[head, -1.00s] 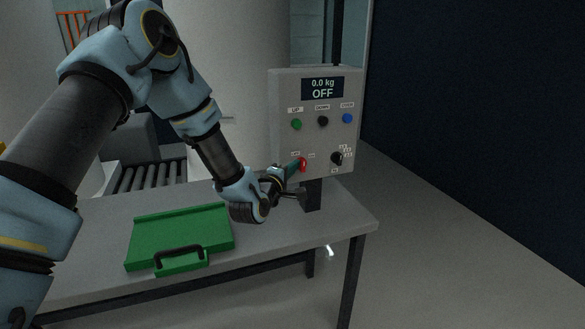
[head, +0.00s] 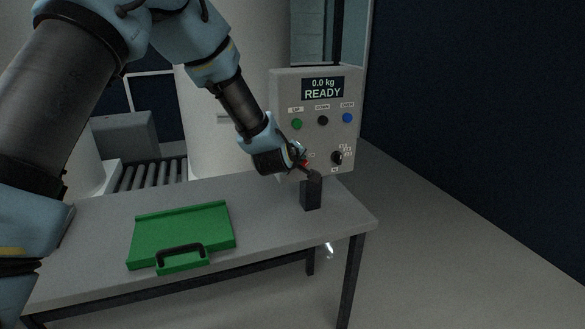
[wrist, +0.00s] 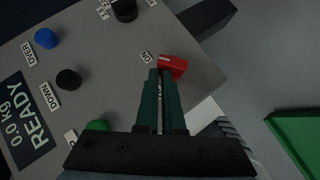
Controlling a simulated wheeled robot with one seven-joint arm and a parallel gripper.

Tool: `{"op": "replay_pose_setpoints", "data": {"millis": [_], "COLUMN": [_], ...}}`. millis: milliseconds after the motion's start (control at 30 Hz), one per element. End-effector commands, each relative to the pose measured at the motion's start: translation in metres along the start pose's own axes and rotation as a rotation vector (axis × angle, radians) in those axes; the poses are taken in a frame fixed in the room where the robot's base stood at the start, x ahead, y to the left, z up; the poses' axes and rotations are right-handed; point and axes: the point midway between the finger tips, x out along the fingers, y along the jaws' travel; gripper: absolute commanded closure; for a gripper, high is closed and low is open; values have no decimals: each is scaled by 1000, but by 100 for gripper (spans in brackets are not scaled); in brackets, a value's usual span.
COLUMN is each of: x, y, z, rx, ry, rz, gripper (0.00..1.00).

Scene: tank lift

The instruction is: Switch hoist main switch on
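The hoist control box (head: 283,140) stands at the table's far right, and its display (head: 323,89) reads "0.0 kg READY". The red main switch (wrist: 172,66) shows at my fingertips in the wrist view, beside an "ON" label (wrist: 146,57). In the head view my gripper (head: 307,167) mostly hides the switch. In the wrist view my gripper (wrist: 161,77) has its two dark green fingers close together with a thin gap. The tips overlap the switch's near edge; whether they clasp it, I cannot tell.
Green (head: 297,124), black (head: 323,121) and blue (head: 347,118) buttons sit above the switch, with a black selector knob (head: 337,158) at right. A green tray (head: 180,232) with a black handle lies on the grey table (head: 265,215). Open floor lies to the right.

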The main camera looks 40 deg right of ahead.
Motion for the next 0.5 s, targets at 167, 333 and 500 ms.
{"op": "replay_pose_setpoints", "data": {"millis": [167,333,500], "x": [2,1,-2], "y": [-1,0,4], "z": [9,9,6], "rx": [0,-1,-1], "ry": [-15,-17,-17], "rz": [-1,-1,-1], "gripper": [100,100,100]}}
